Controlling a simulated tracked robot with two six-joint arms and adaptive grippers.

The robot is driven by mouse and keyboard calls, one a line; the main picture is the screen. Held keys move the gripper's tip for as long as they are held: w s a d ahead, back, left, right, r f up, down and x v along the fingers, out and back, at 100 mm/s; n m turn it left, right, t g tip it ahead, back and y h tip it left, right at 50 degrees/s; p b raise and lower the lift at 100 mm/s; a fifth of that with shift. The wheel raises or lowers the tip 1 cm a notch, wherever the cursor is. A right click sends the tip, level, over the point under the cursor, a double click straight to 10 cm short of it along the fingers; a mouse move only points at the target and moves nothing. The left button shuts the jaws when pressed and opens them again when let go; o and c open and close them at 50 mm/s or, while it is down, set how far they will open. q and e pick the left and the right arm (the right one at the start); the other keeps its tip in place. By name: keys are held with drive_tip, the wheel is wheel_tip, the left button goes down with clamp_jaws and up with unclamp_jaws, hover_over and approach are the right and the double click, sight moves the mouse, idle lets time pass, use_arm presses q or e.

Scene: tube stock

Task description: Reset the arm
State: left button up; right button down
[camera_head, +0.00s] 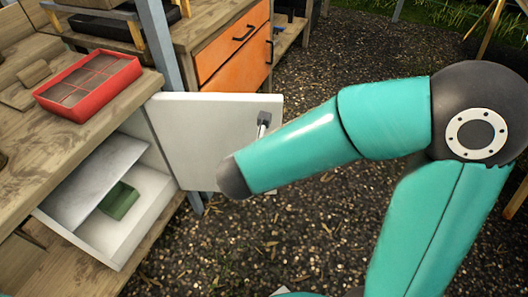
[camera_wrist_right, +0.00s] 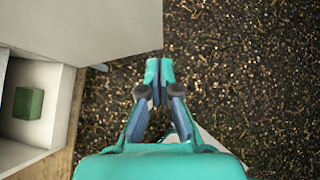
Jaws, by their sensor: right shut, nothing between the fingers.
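My right arm comes in from the right in the head view, its near links passing in front of the open cabinet door; the gripper is not visible there. In the right wrist view my right gripper (camera_wrist_right: 158,72) has its fingers together and empty, over the ground beside the door's edge. The white cabinet door (camera_head: 205,130) stands swung open, with a handle (camera_head: 264,119); the door also shows in the wrist view (camera_wrist_right: 90,25). My left gripper is in neither view.
The open white cabinet (camera_head: 152,205) has a shelf (camera_head: 100,172) and a green block (camera_head: 119,200) inside. A red divided tray (camera_head: 120,87) sits on the wooden bench. Orange drawers (camera_head: 233,48) stand behind. Dark gravel ground (camera_head: 330,60) is open beyond the door.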

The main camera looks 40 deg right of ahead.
drive_tip(key=s+a+f+m+g+y, duration=0.2)
drive_tip(key=s+a+f+m+y, duration=0.25)
drive_tip(key=f+m, duration=0.5)
drive_tip(key=s+a+f+m+g+y, duration=0.25)
drive_tip(key=s+a+f+m, duration=0.2)
drive_tip(key=f+m, duration=0.55)
drive_tip(key=s+a+f+m+g+y, duration=0.1)
drive_tip(key=s+a+f+m+y, duration=0.3)
drive_tip(key=f+m, duration=0.55)
wheel_tip(320, 180, up, 14)
drive_tip(key=w+p, duration=0.1)
drive_tip(key=p, duration=1.4)
drive_tip(key=shift+a+n, duration=0.15)
drive_tip(key=shift+n, duration=0.15)
